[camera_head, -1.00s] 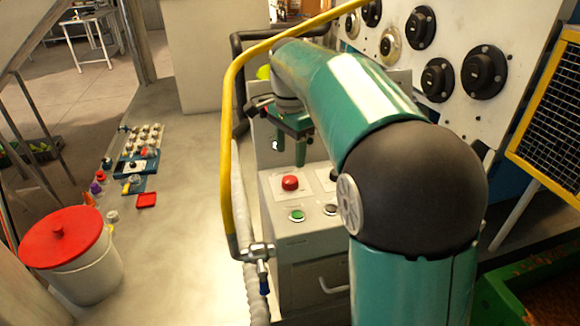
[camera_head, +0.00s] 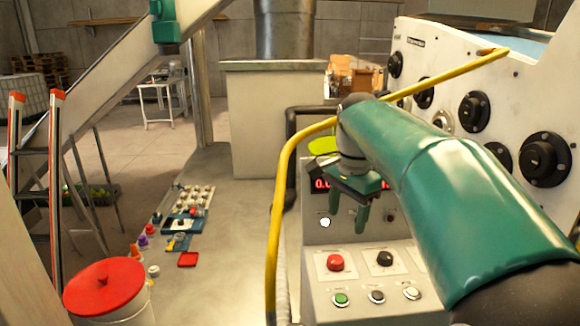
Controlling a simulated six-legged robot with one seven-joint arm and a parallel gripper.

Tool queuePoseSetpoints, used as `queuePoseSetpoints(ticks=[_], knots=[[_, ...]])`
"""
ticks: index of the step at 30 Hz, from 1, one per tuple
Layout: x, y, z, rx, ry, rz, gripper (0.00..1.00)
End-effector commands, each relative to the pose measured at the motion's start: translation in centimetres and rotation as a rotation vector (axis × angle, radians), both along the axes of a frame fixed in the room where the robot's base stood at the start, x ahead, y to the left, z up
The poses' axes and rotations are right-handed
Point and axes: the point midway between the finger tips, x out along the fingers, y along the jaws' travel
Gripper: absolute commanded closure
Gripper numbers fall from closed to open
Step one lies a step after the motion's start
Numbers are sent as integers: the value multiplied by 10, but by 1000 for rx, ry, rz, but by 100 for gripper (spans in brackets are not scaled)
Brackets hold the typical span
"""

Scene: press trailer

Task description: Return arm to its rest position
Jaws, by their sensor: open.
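My gripper (camera_head: 361,215) hangs at the end of my green and black arm, which reaches in from the lower right. Its two green fingers point down, apart, with nothing between them. It is in front of the upright panel of a grey control box (camera_head: 320,290), above its sloped button face. That face carries a red button (camera_head: 335,262), a black knob (camera_head: 385,258) and a green button (camera_head: 341,299). A red digital display (camera_head: 321,184) is partly hidden behind my gripper.
A yellow hose (camera_head: 277,215) arcs close by on the left and passes behind my arm. A white machine panel with black dials (camera_head: 543,158) stands at right.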

Motion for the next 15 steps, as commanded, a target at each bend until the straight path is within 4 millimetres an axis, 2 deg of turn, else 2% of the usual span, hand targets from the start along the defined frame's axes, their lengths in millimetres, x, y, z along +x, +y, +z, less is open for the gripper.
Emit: queuePoseSetpoints(ticks=[1,8,15], knots=[[-18,-2,2,1,-28,54,41],[-88,-2,-10,-34,-157,348,41],[-160,2,-46,-129,-283,653,41]])
